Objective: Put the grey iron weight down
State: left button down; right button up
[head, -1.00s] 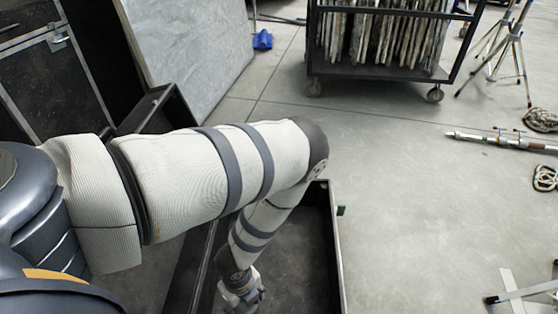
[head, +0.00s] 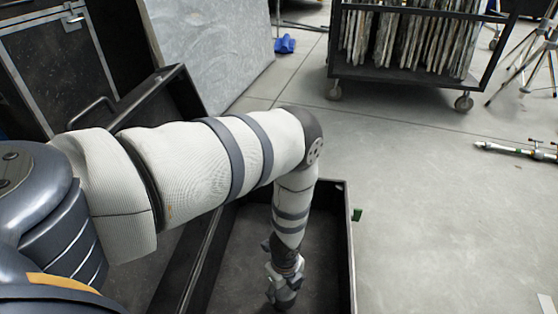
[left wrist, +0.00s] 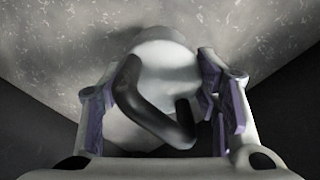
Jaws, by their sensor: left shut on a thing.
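My left gripper (head: 285,290) hangs low over the inside of a black open-topped case (head: 352,250) in the head view. In the left wrist view the gripper (left wrist: 160,100) has its purple-padded fingers on either side of a pale grey rounded weight (left wrist: 165,58) with a dark bent handle (left wrist: 135,100). The gripper is shut on the weight. The weight cannot be made out clearly in the head view. Whether its underside touches anything is hidden. My right gripper is in neither view.
A wheeled cart (head: 400,78) loaded with upright panels stands at the back. A grey panel (head: 210,45) leans at the back left beside a black case (head: 45,75). A tripod (head: 530,65) and a pole (head: 510,150) are at the right. The floor (head: 450,220) between is mostly clear.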

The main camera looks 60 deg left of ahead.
aim_at(285, 292)
pick_arm(q)
jog(key=f, duration=0.1)
jog(key=f+b, duration=0.2)
jog(key=f, duration=0.1)
jog(key=shift+w, duration=0.3)
jog(key=shift+r, duration=0.2)
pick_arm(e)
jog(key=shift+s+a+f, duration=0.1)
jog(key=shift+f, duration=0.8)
pick_arm(q)
jog(key=shift+f, duration=0.15)
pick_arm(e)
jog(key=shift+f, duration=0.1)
pick_arm(q)
jog(key=c, duration=0.6)
grip_release()
notch_tip(285, 292, up, 12)
jog(key=p, duration=0.6)
jog(key=shift+r, duration=0.2)
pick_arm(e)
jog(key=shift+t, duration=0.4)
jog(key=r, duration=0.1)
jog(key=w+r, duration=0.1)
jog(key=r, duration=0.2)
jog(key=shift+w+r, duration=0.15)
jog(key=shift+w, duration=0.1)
